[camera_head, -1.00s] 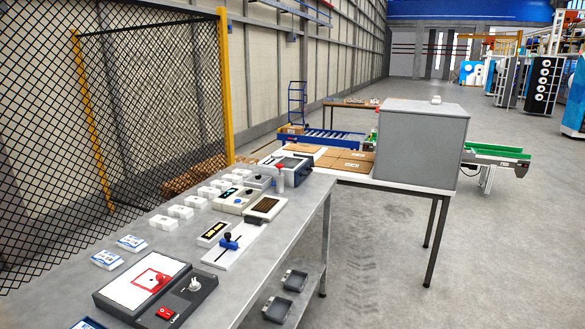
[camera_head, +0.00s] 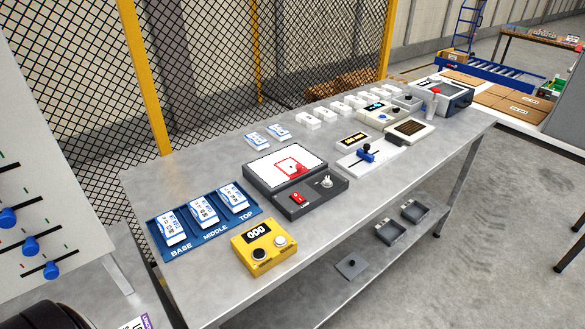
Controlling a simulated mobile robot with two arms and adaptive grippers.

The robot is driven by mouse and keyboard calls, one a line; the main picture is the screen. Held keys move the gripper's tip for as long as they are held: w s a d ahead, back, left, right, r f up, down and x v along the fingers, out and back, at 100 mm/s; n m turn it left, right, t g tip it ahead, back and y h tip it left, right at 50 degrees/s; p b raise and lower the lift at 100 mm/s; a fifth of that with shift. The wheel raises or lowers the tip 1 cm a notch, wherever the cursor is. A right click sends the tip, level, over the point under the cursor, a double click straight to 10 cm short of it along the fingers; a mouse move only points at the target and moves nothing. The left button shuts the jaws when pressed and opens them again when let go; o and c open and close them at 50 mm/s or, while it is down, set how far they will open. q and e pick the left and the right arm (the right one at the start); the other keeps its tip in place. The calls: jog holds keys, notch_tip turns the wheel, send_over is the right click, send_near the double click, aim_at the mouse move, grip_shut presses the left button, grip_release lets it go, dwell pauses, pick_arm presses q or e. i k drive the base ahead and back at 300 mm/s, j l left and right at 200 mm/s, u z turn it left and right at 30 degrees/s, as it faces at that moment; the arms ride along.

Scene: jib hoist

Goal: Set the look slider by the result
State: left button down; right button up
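A slider with a blue and black knob (camera_head: 366,154) sits on a white plate (camera_head: 388,153) near the middle of the bench; whether this is the look slider I cannot tell. A small dark display with yellow characters (camera_head: 354,140) lies just behind it, too small to read. A light panel (camera_head: 30,185) at the far left carries several blue knobs on dark slots. A yellow counter box (camera_head: 264,262) shows 000. A dark box with a red outline on its white screen (camera_head: 292,163) stands beside it. Neither of my grippers is in view.
The grey metal bench (camera_head: 310,250) runs away to the right. A blue tray (camera_head: 160,252) marked BASE, MIDDLE and TOP holds white-and-blue packs. Several white blocks (camera_head: 330,112) line the back edge by the mesh fence (camera_head: 210,60). Open floor (camera_head: 480,230) lies to the right.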

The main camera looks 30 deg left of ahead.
aim_at(51, 272)
jog(key=u, duration=2.7)
